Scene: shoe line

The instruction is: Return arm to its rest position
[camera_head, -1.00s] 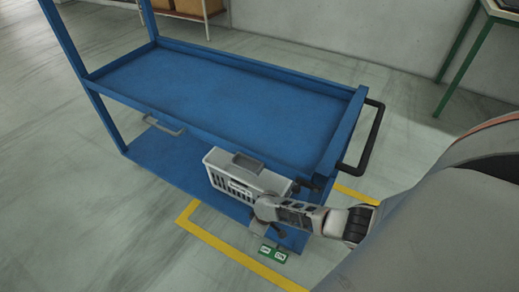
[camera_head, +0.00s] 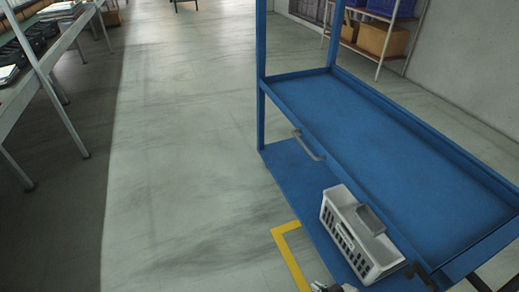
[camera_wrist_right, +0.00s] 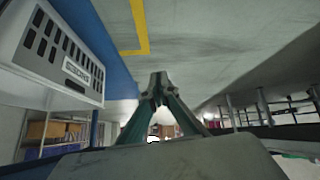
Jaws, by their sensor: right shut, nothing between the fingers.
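My right gripper (camera_wrist_right: 158,82) is shut and empty in the right wrist view, its two fingers meeting at the tips. In the head view only a small part of my right gripper or wrist (camera_head: 332,287) shows at the bottom edge, close to the crate. A light grey crate (camera_head: 345,228) with slotted sides stands on the lower shelf of the blue cart (camera_head: 297,180). The crate also shows at the upper left of the right wrist view (camera_wrist_right: 60,58), apart from the fingers. My left gripper is not in view.
The cart's upper shelf (camera_head: 400,150) is bare. A yellow floor line (camera_head: 287,257) runs by the cart. Workbenches (camera_head: 40,70) stand at the left, and a rack with cardboard boxes (camera_head: 382,42) stands behind. Open floor lies between benches and cart.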

